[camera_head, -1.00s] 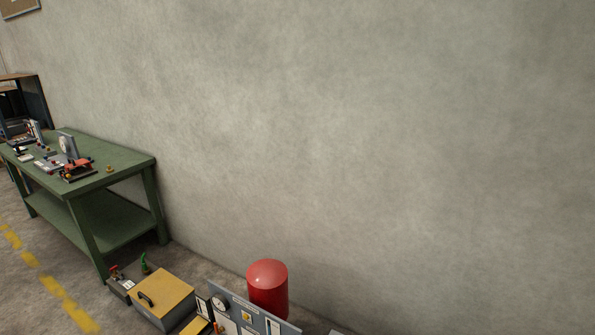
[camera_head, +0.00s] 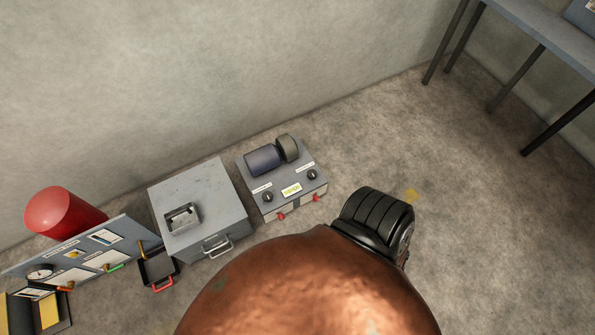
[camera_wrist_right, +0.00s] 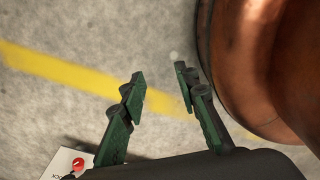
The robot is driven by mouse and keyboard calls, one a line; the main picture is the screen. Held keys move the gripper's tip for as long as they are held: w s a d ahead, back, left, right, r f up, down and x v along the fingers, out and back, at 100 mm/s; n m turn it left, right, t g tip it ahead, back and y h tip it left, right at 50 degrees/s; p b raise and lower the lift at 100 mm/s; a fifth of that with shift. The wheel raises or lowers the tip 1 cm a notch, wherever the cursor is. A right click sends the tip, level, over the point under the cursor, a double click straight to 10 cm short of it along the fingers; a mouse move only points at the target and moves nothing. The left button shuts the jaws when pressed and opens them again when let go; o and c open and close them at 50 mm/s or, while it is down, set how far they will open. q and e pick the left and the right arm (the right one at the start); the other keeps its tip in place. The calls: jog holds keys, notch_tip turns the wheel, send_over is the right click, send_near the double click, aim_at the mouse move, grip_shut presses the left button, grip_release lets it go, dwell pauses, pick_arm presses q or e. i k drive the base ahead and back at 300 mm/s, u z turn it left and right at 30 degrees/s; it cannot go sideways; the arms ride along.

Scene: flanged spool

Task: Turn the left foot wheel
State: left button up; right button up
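A grey box (camera_head: 284,183) stands on the floor in the head view, with a dark motor-like cylinder (camera_head: 264,160) on top. Its top has a left dark round knob (camera_head: 267,197) and a right one (camera_head: 312,174), beside white labels too small to read. Two red knobs (camera_head: 282,215) are on its front. I cannot tell for certain which is the left foot wheel. My right gripper (camera_wrist_right: 160,78) shows in the right wrist view with green fingers apart, nothing between them. A pale panel corner with a red knob (camera_wrist_right: 78,162) lies below left of the fingers. My left gripper is not in view.
A grey case (camera_head: 215,240) and upright panel (camera_head: 85,247) stand left of the box; a red cylinder (camera_head: 64,212) is behind the panel. A grey table (camera_head: 545,32) is upper right. A large copper-coloured rounded body (camera_head: 310,290) fills the bottom. Floor right of the box is clear.

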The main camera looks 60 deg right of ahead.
aim_at(267, 196)
jog(key=z, duration=1.6)
